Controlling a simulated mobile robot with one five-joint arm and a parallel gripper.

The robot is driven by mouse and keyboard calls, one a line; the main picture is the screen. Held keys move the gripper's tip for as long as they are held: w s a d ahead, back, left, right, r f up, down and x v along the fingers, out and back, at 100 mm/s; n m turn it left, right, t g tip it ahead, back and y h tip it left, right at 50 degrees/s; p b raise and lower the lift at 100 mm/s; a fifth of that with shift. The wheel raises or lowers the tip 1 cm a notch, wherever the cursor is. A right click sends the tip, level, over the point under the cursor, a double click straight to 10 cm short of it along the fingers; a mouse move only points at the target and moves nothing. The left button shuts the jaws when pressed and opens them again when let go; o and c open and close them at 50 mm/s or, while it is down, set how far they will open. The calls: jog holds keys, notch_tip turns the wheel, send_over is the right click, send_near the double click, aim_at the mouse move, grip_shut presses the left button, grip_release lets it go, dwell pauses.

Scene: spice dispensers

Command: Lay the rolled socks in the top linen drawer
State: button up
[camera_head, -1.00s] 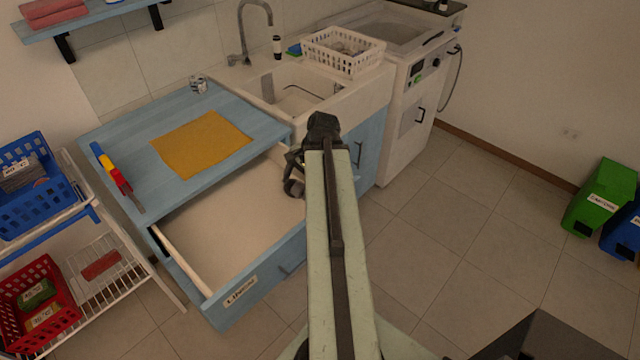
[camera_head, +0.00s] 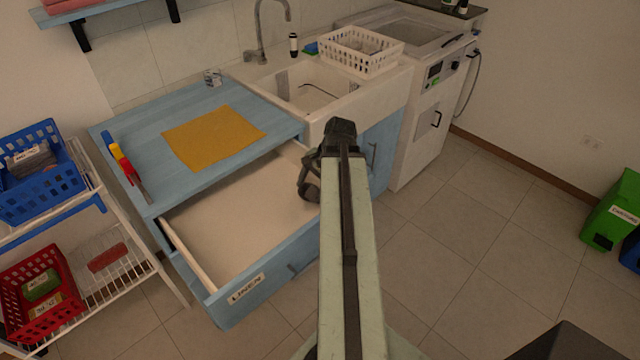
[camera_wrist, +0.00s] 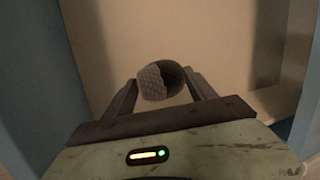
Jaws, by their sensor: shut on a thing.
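The linen drawer (camera_head: 262,287), blue with a label reading "LINEN", is pulled open under the blue counter, and its pale floor (camera_head: 235,215) looks bare in the head view. My gripper (camera_head: 308,182) is at the drawer's right side, partly hidden behind my arm. In the wrist view my gripper (camera_wrist: 165,88) is shut on a grey, patterned roll, the rolled socks (camera_wrist: 158,80). The pale drawer interior (camera_wrist: 175,40) lies beyond them. I cannot tell whether the socks touch the drawer floor. In the head view the socks are not discernible.
A yellow cloth (camera_head: 213,136) and a red, yellow and blue tool (camera_head: 122,163) lie on the counter (camera_head: 150,122). A sink (camera_head: 310,92) and white basket (camera_head: 360,50) are behind. A wire cart (camera_head: 130,260) with blue and red baskets stands left.

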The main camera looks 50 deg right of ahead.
jog(key=shift+f+b, duration=0.35)
jog(key=shift+f, duration=0.1)
jog(key=o, duration=1.4)
jog(key=shift+r, duration=0.1)
jog(key=p+v, duration=1.2)
jog(key=v, duration=0.1)
jog(key=shift+r+p, duration=0.1)
jog(key=shift+p, duration=0.25)
jog(key=shift+w+a, duration=0.1)
